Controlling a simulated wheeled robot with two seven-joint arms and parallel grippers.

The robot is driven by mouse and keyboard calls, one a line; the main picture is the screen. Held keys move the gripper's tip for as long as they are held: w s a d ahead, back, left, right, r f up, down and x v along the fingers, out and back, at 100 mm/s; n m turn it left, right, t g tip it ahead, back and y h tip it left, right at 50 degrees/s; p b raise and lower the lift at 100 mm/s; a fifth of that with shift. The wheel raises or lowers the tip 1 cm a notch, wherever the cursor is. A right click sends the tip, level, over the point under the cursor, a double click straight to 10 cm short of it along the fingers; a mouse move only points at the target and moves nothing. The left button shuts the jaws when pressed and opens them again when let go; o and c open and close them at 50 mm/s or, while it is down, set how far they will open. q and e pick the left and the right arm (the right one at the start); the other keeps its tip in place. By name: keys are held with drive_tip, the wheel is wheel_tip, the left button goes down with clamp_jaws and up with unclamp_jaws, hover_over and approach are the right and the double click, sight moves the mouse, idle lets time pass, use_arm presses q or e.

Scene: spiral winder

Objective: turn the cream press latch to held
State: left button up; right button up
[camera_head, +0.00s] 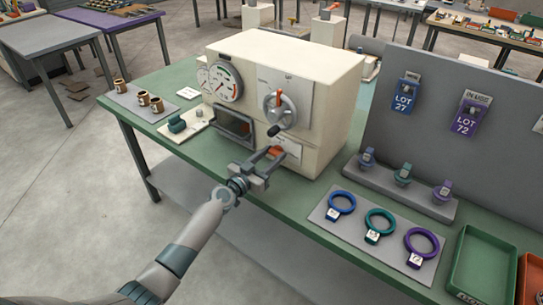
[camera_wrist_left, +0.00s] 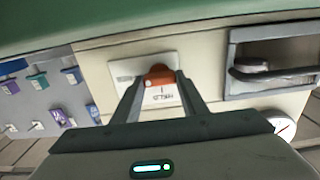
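The cream press (camera_head: 262,55) stands on the green table, with its orange-red latch (camera_head: 276,150) low on the front right. In the left wrist view the latch (camera_wrist_left: 159,75) sits on a white plate (camera_wrist_left: 128,70), where the word HELD shows upside down below it. My left gripper (camera_head: 272,158) is at the latch with its fingers apart. In the left wrist view its fingertips (camera_wrist_left: 161,78) lie either side of the latch, very close to it; contact cannot be made out. My right gripper is not in view.
Above the latch is a crank with a dark knob (camera_head: 274,130); left of it is a dark recessed window (camera_head: 233,124). A gauge (camera_head: 225,80) is at upper left. Rings on a grey mat (camera_head: 336,228) and a green tray (camera_head: 484,262) lie to the right.

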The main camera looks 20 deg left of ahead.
use_arm(q)
drive_tip(key=shift+n, duration=0.4)
drive_tip(key=n+b, duration=0.1)
drive_tip(key=n, duration=0.3)
drive_tip(key=shift+f, duration=0.1)
drive_tip(key=n+b, duration=0.1)
drive_tip(key=n, duration=0.3)
drive_tip(key=shift+a, duration=0.15)
drive_tip(key=n, duration=0.2)
drive_tip(key=shift+n, duration=0.4)
drive_tip(key=n, duration=0.6)
drive_tip(key=shift+f, duration=0.15)
drive_tip(key=shift+n, duration=0.3)
drive_tip(key=o, duration=1)
drive_tip(key=shift+o, duration=0.2)
drive_tip(key=shift+a, duration=0.1)
